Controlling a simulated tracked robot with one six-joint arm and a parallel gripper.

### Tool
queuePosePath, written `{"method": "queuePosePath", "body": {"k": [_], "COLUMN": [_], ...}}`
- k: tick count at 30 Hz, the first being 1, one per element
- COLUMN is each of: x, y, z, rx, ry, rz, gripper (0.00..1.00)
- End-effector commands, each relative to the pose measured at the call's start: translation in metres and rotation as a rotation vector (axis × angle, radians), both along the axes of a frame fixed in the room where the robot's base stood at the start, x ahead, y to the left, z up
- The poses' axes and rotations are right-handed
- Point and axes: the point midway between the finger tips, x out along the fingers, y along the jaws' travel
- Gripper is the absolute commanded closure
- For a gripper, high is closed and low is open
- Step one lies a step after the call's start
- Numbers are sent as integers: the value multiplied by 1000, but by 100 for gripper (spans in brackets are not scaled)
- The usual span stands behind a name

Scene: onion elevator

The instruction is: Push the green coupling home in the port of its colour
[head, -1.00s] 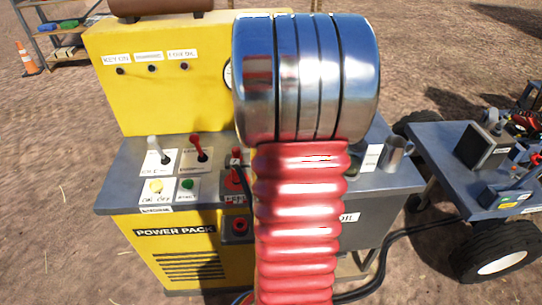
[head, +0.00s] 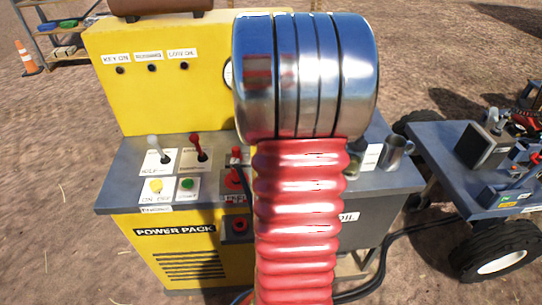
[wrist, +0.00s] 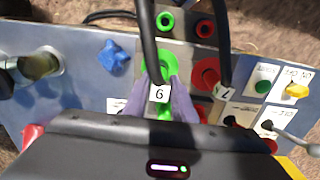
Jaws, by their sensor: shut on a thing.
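In the wrist view my gripper (wrist: 164,88) has its two purple fingers shut on the green coupling (wrist: 163,114), which shows between them. A white tag, reading 9 or an upside-down 6, covers part of it, and a black hose runs up from it. A green ring (wrist: 165,64) of the port shows just behind the fingers; I cannot tell how deep the coupling sits. Another green port (wrist: 165,20) is farther up. In the head view my arm hides the gripper and the coupling.
Red ports (wrist: 205,27) lie right of the green ones. A second hose with a tag 7 (wrist: 222,92) stands close to the right finger. A blue star knob (wrist: 115,56) is at left. The yellow power pack (head: 170,75) has switches; a metal mug (head: 396,152) stands at its right.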

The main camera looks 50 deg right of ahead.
Motion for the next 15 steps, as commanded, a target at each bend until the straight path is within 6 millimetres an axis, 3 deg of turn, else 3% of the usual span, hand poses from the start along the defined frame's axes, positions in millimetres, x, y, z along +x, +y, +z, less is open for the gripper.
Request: {"method": "queuePosePath", "body": {"k": [15], "x": [0], "y": [0], "z": [-6], "rx": [0], "ry": [0], "rz": [1], "gripper": [100]}}
